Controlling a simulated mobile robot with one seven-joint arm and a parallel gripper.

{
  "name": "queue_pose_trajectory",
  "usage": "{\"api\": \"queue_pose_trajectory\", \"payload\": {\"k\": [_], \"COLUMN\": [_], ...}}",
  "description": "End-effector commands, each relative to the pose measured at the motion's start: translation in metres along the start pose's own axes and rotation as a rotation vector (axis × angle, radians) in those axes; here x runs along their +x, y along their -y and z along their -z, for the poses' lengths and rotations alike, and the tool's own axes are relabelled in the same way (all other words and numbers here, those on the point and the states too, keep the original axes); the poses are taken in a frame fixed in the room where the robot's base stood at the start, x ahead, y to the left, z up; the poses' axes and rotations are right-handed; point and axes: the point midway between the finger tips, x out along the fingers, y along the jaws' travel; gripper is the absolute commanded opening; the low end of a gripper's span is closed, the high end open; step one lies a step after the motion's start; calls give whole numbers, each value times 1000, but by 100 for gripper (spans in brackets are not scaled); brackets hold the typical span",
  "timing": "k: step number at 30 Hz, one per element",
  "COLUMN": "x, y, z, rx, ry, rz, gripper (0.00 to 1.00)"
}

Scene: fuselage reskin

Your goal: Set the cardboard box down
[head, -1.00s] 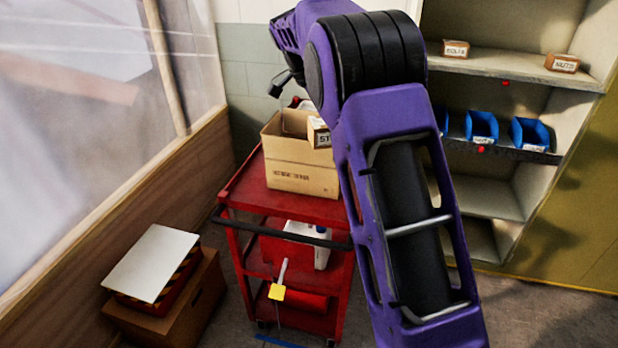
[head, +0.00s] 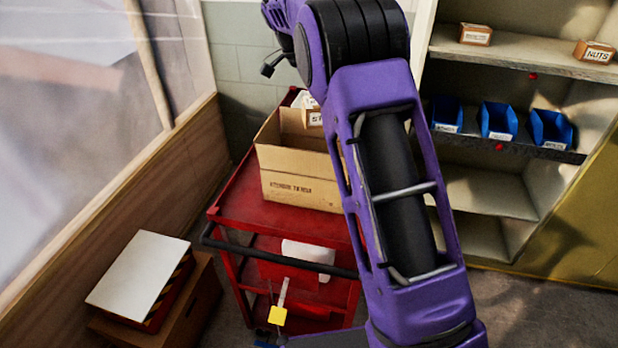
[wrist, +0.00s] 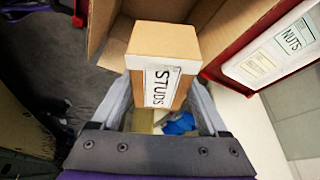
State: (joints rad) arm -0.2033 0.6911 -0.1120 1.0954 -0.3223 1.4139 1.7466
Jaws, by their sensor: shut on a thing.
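A small cardboard box with a white STUDS label (wrist: 165,55) fills the space between the fingers of my gripper (wrist: 162,100) in the wrist view. My gripper is shut on it. The carton's brown walls (wrist: 103,25) also show beside the held box in the wrist view. My arm hides the gripper and part of the carton in the head view. Whether the held box touches the carton cannot be told.
A white NUTS-labelled item (wrist: 270,55) lies beside the carton in the wrist view. A shelf (head: 500,170) at right holds small boxes and blue bins. A white panel (head: 138,272) lies on a box at lower left. The cart top's front left is clear.

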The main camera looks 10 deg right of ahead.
Motion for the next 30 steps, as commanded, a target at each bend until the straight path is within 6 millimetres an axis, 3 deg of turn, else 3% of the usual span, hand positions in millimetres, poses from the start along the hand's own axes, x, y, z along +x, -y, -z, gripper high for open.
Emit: {"api": "queue_pose_trajectory", "payload": {"k": [4,9,30], "x": [50,90,175], "y": [-1,0,0], "z": [-20,-37,-72], "rx": [-1,0,-1], "ry": [-1,0,-1], "rz": [-2,0,-1], "gripper": [0,0,0]}}
